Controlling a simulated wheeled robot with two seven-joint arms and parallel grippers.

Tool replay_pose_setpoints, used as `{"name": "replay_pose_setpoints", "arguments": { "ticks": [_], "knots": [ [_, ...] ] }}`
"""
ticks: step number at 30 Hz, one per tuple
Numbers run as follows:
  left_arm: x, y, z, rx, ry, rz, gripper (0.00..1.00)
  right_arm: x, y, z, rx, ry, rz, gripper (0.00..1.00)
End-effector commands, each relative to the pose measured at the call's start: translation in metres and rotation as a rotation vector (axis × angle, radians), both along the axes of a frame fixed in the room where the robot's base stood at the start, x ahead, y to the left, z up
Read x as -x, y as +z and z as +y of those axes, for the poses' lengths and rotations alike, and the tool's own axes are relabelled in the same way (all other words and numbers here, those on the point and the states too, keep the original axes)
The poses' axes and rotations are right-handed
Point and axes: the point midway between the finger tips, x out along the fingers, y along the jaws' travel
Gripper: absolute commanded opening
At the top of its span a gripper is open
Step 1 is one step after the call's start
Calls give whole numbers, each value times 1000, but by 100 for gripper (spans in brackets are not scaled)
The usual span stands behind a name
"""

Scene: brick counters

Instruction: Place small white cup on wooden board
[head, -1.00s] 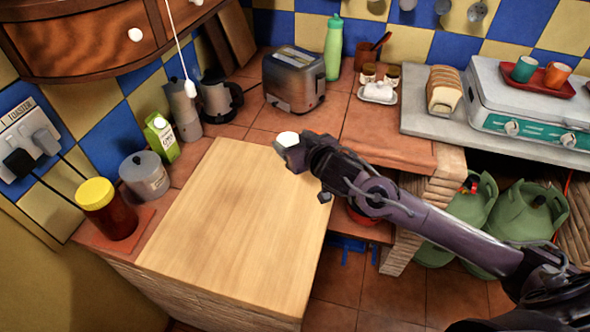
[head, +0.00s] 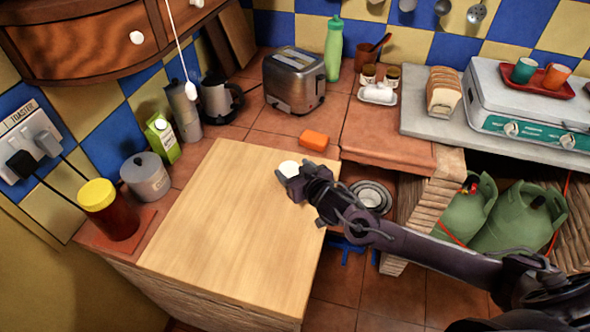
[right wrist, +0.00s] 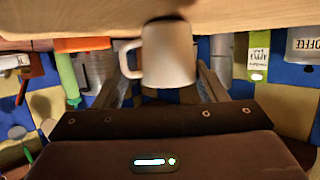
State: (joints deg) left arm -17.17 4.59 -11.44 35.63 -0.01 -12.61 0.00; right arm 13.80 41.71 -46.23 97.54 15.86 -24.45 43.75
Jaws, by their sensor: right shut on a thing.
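The small white cup (head: 288,168) is at the right side of the wooden board (head: 225,225), by its far right part. My right gripper (head: 293,182) is shut on it, with the arm reaching in from the right. In the right wrist view the cup (right wrist: 167,55) sits between the two fingers, its handle to the left. The board's pale surface (right wrist: 230,14) spans the top of that view, close to the cup's base. I cannot tell whether the base touches the board. My left gripper is not in view.
An orange block (head: 314,140) lies on the tiles just behind the cup. A grey pot (head: 146,178), a yellow-lidded jar (head: 107,210) and a green carton (head: 161,138) line the left. A toaster (head: 294,80) stands behind. Most of the board is bare.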

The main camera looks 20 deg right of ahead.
Motion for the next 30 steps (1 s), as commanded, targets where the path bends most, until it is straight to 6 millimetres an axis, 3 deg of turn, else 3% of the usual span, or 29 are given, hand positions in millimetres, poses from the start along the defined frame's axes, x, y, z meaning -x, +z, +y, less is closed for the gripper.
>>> {"name": "replay_pose_setpoints", "arguments": {
  "ticks": [2,3,7,19,23,30],
  "knots": [
    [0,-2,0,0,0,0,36,0,-3,0,-1,0,0,41],
    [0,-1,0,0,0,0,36,0,-3,0,0,0,1,69],
    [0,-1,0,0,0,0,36,0,-2,0,0,0,1,86],
    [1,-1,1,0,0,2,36,5,1,-1,0,1,2,87],
    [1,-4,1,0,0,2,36,23,7,-4,0,1,2,87],
    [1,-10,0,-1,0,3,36,71,23,-14,2,2,4,87]
  ]
}}
